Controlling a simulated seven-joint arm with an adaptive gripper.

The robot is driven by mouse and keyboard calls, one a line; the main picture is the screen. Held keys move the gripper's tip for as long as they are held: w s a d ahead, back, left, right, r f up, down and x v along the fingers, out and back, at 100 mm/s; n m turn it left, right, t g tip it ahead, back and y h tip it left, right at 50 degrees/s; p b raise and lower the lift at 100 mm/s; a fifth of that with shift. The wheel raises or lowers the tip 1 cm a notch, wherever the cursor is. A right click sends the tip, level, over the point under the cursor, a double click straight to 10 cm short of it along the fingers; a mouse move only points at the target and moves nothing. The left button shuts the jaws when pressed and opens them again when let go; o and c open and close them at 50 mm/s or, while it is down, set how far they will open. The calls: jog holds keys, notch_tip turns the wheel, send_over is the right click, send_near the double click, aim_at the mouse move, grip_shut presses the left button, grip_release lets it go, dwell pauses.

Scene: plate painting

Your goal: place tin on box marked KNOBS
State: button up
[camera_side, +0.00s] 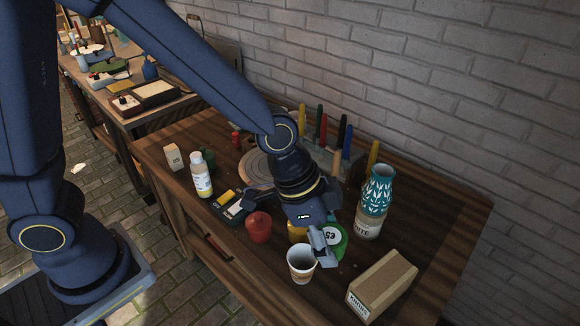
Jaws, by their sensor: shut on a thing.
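A green tin (340,247) with a white round label bearing dark figures is at my gripper (324,246), in the right half of the side view. My gripper points down and is shut on the tin, covering its left part. I cannot tell whether the tin touches the table. The box marked KNOBS (382,285), a tan carton with a label on its near end, lies on the table to the lower right, apart from the tin. Its top is bare.
A paper cup (301,270) stands close below my gripper. A teal patterned vase (375,192) stands on a white-labelled can (368,228) behind the box. A red pot (259,228), a paint tray (229,205) and a bottle (201,176) are to the left.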

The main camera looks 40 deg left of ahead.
jog(key=shift+d+f+m, duration=0.2)
jog(key=shift+d+m, duration=0.1)
jog(key=shift+d, duration=0.6)
jog(key=w+d+f, duration=0.3)
jog(key=w+d, duration=0.1)
jog(key=w, duration=0.1)
send_over(391, 278)
jog(key=s+a, duration=0.1)
jog(key=f, duration=0.5)
jog(key=shift+s+a+f, duration=0.1)
jog(key=shift+a+f, duration=0.1)
jog(key=shift+f, duration=0.15)
jog(key=shift+d+f, duration=0.1)
jog(key=shift+f, duration=0.1)
jog(key=shift+w+f, duration=0.15)
jog(key=shift+f, duration=0.7)
jog(key=shift+w+f, duration=0.15)
jog(key=shift+f, duration=0.65)
jog(key=shift+f, duration=0.15)
jog(key=o, duration=1.2)
jog(key=shift+o, duration=0.2)
